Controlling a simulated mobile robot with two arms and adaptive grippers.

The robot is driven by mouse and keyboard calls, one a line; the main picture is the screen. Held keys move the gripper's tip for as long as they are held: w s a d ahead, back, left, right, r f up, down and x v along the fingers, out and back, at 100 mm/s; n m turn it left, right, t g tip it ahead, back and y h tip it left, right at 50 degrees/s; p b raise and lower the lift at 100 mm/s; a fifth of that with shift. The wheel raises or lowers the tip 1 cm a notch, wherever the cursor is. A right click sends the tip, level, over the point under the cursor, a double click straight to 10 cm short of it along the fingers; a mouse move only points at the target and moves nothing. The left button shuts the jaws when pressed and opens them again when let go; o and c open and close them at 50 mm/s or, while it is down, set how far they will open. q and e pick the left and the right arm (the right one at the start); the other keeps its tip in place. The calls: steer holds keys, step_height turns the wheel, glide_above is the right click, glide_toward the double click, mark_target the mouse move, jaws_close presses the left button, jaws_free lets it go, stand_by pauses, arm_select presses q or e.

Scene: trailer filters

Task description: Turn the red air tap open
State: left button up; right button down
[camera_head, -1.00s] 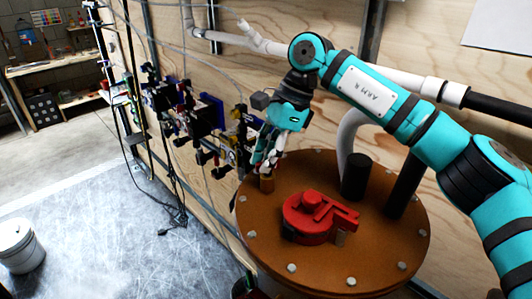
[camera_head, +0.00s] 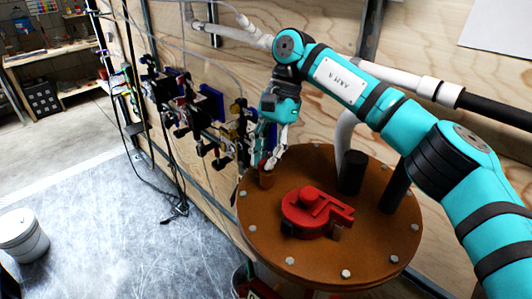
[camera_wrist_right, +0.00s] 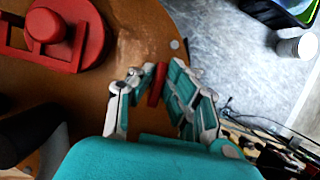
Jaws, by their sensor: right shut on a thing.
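The red air tap (camera_wrist_right: 157,84) is a narrow red handle between the fingers of my right gripper (camera_wrist_right: 154,80) in the wrist view. In the head view my right gripper (camera_head: 270,160) points down at the left back rim of a round brown lid (camera_head: 262,222). There its fingers are shut on the tap, above a short brown stub (camera_head: 266,179). The fingers hide most of the handle in the head view, so its exact angle is hard to tell. My left gripper is not in view.
A larger red fitting (camera_head: 316,212) sits on the lid, with a black cylinder (camera_head: 352,172) behind it. A wooden wall with valves and hoses (camera_head: 205,110) stands behind and left. A white bucket (camera_head: 22,235) stands on the open grey floor at left.

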stand_by(0.3)
steer(key=c, duration=1.4)
jaws_free()
steer(key=shift+o, duration=0.2)
steer(key=shift+r, duration=0.1)
steer(key=v, duration=0.7)
steer(key=shift+w+r, duration=0.1)
